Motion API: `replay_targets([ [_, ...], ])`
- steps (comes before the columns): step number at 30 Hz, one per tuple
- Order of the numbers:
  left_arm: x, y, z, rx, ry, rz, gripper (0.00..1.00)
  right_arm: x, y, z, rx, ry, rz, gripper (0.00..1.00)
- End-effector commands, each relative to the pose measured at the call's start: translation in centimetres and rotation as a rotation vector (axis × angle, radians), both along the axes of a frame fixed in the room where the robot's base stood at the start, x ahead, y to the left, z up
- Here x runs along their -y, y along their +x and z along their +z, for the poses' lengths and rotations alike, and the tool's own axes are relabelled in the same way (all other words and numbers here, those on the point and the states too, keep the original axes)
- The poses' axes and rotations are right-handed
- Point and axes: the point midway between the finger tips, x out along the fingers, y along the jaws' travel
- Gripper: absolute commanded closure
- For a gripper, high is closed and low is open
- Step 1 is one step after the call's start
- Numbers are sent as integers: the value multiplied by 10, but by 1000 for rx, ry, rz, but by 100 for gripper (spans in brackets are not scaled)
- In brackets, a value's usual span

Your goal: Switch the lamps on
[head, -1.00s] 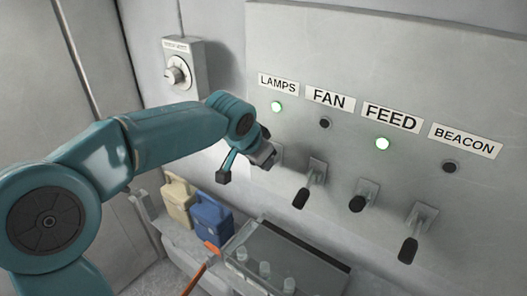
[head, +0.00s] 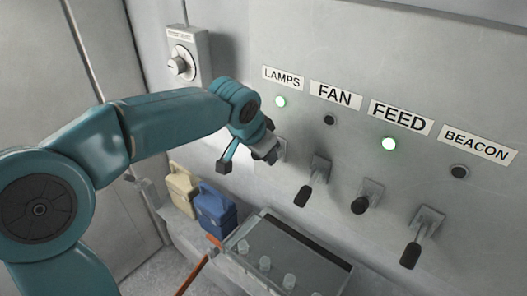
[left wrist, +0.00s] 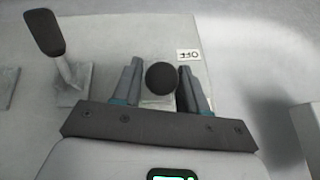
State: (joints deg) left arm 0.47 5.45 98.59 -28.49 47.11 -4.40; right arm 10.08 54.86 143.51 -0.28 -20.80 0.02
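In the left wrist view, the round black end of the LAMPS lever (left wrist: 162,77) lies between the two fingers of my left gripper (left wrist: 161,80). The fingers stand apart on either side of it, with narrow gaps that look free of contact. An OFF label (left wrist: 188,55) is beside the lever. My right gripper is not in view.
The FAN lever (head: 305,192), FEED lever (head: 362,204) and BEACON lever (head: 411,254) are to the right. A dial box (head: 187,58), blue can (head: 214,212), beige can (head: 180,188) and clear-sided tray (head: 300,255) are nearby.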

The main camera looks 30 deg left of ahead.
Motion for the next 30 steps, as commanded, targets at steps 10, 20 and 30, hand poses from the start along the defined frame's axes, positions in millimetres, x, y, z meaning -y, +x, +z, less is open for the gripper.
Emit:
replay_targets([
  [10, 1, 0, 0, -7, 0, 0, 45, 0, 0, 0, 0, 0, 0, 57],
  [20, 5, -30, 54, 2, -1, -2, 45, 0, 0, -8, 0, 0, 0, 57],
  [30, 10, -71, 123, -2, -1, -2, 45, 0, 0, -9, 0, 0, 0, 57],
])
